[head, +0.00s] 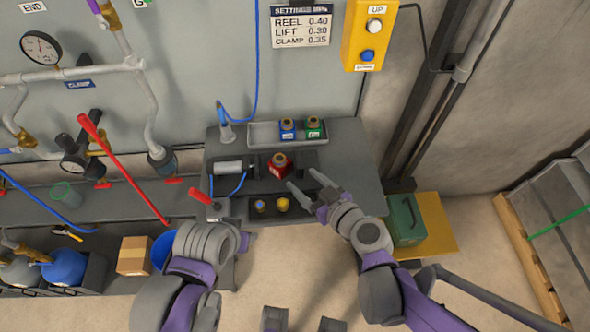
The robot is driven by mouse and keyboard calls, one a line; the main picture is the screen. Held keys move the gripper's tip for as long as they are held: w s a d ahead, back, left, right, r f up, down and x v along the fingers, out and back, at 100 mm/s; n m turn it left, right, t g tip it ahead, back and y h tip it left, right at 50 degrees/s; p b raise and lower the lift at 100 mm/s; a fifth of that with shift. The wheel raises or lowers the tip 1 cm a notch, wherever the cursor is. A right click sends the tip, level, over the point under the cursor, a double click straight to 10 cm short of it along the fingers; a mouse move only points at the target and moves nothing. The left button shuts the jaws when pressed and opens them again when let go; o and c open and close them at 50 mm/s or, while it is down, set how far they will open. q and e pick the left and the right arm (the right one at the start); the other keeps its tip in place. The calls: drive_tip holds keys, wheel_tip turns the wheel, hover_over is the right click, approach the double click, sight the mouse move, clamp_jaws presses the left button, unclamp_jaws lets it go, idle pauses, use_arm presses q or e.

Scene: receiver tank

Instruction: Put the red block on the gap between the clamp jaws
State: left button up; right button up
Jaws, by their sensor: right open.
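The red block (279,168) has a brass-coloured round top and sits upright at the clamp on the grey bench. A grey clamp cylinder (229,167) lies to its left, with a dark jaw (253,170) between them. The block appears to stand over the gap between the jaws; its underside and the far jaw's contact are hard to make out. My right gripper (301,178) is open and empty, its fingertips just right of the block and apart from it. My left arm is at the lower left; its fingers do not show.
A grey tray (261,134) behind holds a blue block (288,129) and a green block (314,128). A dark tray (240,208) in front holds small round parts. The bench's right side (352,160) is clear.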

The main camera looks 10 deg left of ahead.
drive_tip(key=shift+v, duration=0.95)
drive_tip(key=s+d+f+m+g+h, duration=0.2)
drive_tip(key=s+d+m+h, duration=0.2)
drive_tip(key=d, duration=0.7)
drive_tip(key=s+d+f+m+g+h, duration=0.2)
drive_tip(key=s+d+m+h, duration=0.3)
drive_tip(key=s+d, duration=0.3)
drive_tip(key=d, duration=0.2)
drive_tip(key=shift+s+d+g+h, duration=0.35)
drive_tip(key=shift+s+g+h, duration=0.05)
drive_tip(key=shift+f, duration=0.15)
